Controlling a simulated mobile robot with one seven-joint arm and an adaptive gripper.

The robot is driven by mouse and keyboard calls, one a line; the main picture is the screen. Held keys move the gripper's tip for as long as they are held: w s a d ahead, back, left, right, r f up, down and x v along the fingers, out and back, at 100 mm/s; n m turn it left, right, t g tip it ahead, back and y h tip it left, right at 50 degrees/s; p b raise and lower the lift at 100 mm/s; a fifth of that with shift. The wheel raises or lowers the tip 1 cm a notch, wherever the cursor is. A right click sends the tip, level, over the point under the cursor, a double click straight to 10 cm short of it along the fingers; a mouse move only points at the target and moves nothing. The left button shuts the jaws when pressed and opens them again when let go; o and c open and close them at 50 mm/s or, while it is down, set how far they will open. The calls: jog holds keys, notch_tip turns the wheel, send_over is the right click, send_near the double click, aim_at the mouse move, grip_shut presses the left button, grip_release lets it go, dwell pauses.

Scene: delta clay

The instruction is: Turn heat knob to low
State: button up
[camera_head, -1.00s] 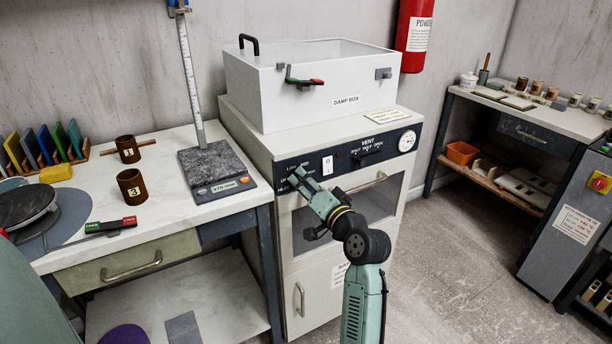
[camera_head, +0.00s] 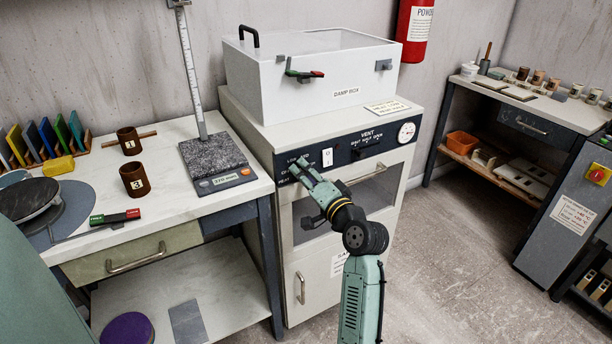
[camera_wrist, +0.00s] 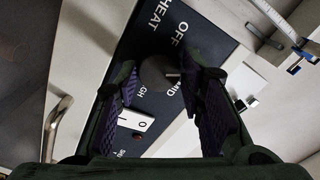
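The heat knob (camera_wrist: 157,73) is a dark round knob on the black control panel, seen in the wrist view between my fingertips. OFF, MID and partly hidden HIGH lettering surround it, with HEAT printed farther off. A short pale mark shows on its side toward MID. My gripper (camera_wrist: 161,78) is open, one purple-padded finger on each side of the knob; I cannot tell whether the pads touch it. In the head view my gripper (camera_head: 303,172) is at the panel's left end (camera_head: 343,157) and hides the knob. The LOW label is not readable in the wrist view.
A white rocker switch (camera_wrist: 135,120) sits close beside the knob. The vent slider (camera_head: 368,152) and round gauge (camera_head: 406,132) are farther right. The damp box (camera_head: 320,85) stands above.

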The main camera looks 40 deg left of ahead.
jog(key=o, duration=0.4)
jog(key=shift+c, duration=0.2)
jog(key=v, duration=1.2)
